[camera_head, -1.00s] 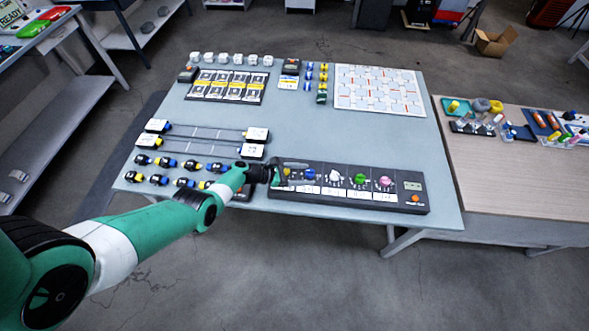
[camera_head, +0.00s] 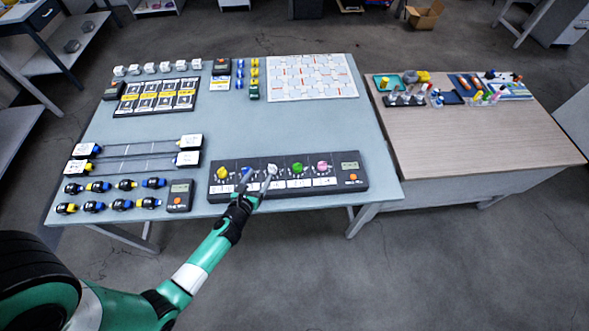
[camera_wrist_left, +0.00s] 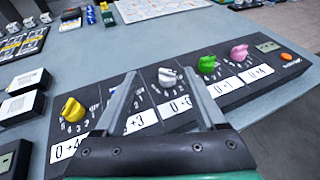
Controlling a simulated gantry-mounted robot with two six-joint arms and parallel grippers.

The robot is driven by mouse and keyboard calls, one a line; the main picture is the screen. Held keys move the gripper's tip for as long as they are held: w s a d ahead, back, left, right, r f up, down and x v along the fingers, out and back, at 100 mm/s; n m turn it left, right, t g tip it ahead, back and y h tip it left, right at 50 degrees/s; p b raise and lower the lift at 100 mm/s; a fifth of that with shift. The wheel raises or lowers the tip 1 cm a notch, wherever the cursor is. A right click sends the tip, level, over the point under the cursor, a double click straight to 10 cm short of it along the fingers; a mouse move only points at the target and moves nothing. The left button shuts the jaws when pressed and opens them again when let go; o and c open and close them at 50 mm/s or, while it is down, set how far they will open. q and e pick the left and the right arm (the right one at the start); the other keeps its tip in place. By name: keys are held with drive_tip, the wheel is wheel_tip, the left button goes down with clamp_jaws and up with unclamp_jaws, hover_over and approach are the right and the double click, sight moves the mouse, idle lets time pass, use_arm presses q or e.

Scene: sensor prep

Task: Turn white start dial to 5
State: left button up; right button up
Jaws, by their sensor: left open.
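The white dial (camera_head: 271,171) is the middle knob on a black dial panel (camera_head: 215,190) at the front of the table. In the wrist view, the white dial (camera_wrist_left: 168,77) shows between my fingers, beyond their tips, with small numbers around it. My left gripper (camera_head: 257,182) is open and empty in front of the panel, near the blue and white dials. I cannot tell whether it touches the panel. The blue dial (camera_head: 246,173) is partly hidden by a finger. My right gripper is not in view.
The yellow (camera_head: 222,172), green (camera_head: 297,168) and pink (camera_head: 321,166) dials share the panel with a small display (camera_head: 349,166) and an orange button (camera_head: 352,177). White label cards (camera_wrist_left: 229,86) lie in front of the dials. A smaller black box (camera_head: 179,197) stands left of the panel.

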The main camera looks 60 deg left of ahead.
sight(272, 169)
use_arm(q)
wheel_tip(272, 169, down, 3)
drive_tip(key=s+d+h, duration=0.1)
drive_tip(key=s+d, duration=0.2)
drive_tip(key=shift+m, duration=0.4)
drive_tip(key=b+x, duration=0.2)
drive_tip(key=x, duration=0.4)
drive_tip(key=b+x, duration=0.2)
drive_tip(key=x, duration=0.3)
drive_tip(key=shift+w+a+r, duration=0.1)
drive_tip(key=shift+w+a, duration=0.1)
drive_tip(key=shift+w, duration=0.3)
drive_tip(key=shift+w+a, duration=0.15)
drive_tip(key=shift+w, duration=0.05)
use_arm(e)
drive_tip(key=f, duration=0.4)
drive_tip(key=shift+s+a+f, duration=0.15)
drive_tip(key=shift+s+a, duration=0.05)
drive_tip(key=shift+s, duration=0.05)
use_arm(q)
clamp_jaws()
